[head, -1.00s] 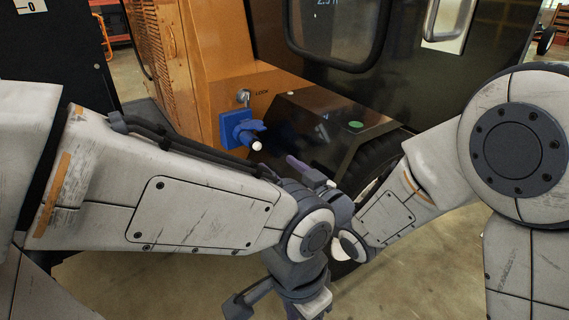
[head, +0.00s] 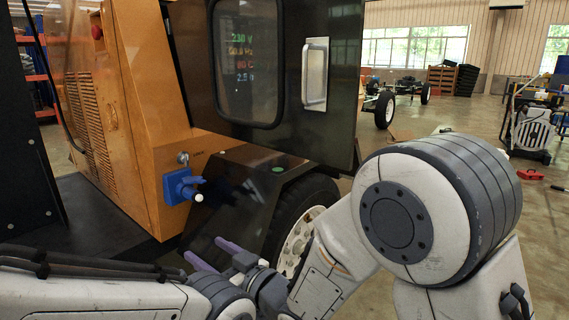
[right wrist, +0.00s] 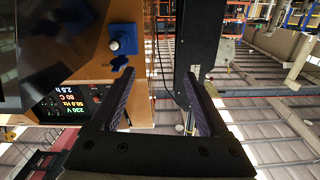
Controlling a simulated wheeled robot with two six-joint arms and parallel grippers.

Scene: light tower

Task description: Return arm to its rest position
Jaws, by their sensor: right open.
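My right arm comes in from the right in the head view. Its gripper (head: 207,250) has two purple fingers standing apart, with nothing between them, low in front of the machine's dark fender and wheel. The right wrist view also shows the open, empty fingers (right wrist: 160,75). My left arm (head: 95,295) crosses the lower left of the head view, and its gripper is out of the picture.
The orange machine body (head: 150,110) and dark door with a lit display (head: 247,60) stand close in front. A wheel (head: 300,235) is just behind my right gripper. Open floor (head: 450,125) lies to the right, with a red item (head: 530,174) on it.

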